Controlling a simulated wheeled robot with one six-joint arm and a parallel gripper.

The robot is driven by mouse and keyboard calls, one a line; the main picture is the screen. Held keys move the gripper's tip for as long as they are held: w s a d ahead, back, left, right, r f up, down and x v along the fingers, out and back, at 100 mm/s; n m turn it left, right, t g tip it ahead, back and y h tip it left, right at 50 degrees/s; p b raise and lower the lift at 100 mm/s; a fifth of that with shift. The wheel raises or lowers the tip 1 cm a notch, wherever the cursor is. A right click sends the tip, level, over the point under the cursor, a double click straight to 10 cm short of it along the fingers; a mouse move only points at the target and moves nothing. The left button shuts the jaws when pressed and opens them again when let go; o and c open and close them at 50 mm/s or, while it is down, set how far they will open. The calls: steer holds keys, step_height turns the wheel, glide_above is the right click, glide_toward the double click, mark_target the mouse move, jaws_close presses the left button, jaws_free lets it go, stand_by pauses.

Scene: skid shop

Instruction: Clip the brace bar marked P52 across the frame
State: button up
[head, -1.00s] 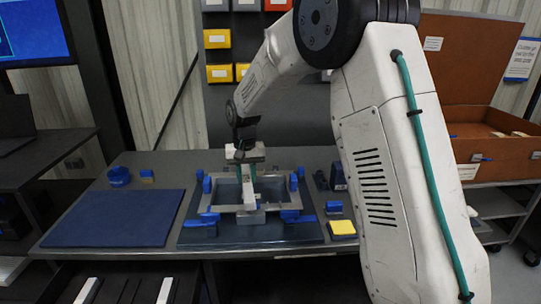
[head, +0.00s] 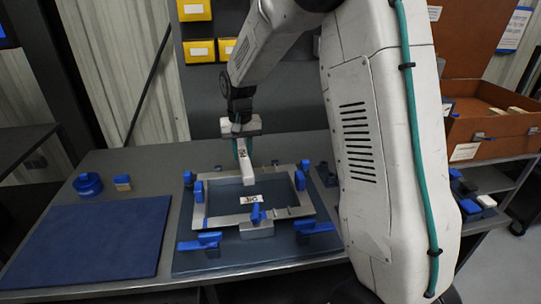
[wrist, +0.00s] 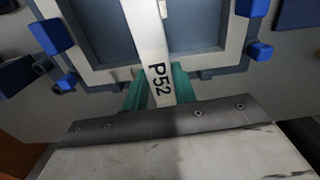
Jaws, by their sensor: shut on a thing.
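The white brace bar (head: 245,166) is in my gripper (head: 243,147), above the far side of the light grey frame (head: 199,212). In the wrist view the bar (wrist: 147,30) shows the mark P52, and the teal fingers of my gripper (wrist: 158,90) are closed on its sides. The bar points toward the near side of the frame, its near end over the opening. It looks raised clear of the frame, though the exact height is hard to tell. Blue clamps (head: 300,180) stand around the frame. A small label (head: 251,199) shows inside the frame's near side.
The frame lies on a dark blue base (head: 185,262). A blue mat (head: 85,245) is clear at the left, with a blue ring-shaped item (head: 88,184) behind it. Yellow bins (head: 198,50) hang at the back. A brown case (head: 495,130) stands at the right.

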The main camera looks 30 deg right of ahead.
steer(key=s+d, duration=0.6)
steer(key=s, duration=0.3)
steer(key=shift+m, duration=0.3)
steer(key=shift+a+f, duration=0.1)
steer(key=shift+f, duration=2.35)
steer(key=shift+s+f, duration=0.1)
steer(key=shift+s, duration=0.05)
steer(key=shift+f, duration=1)
steer(key=o, duration=1.5)
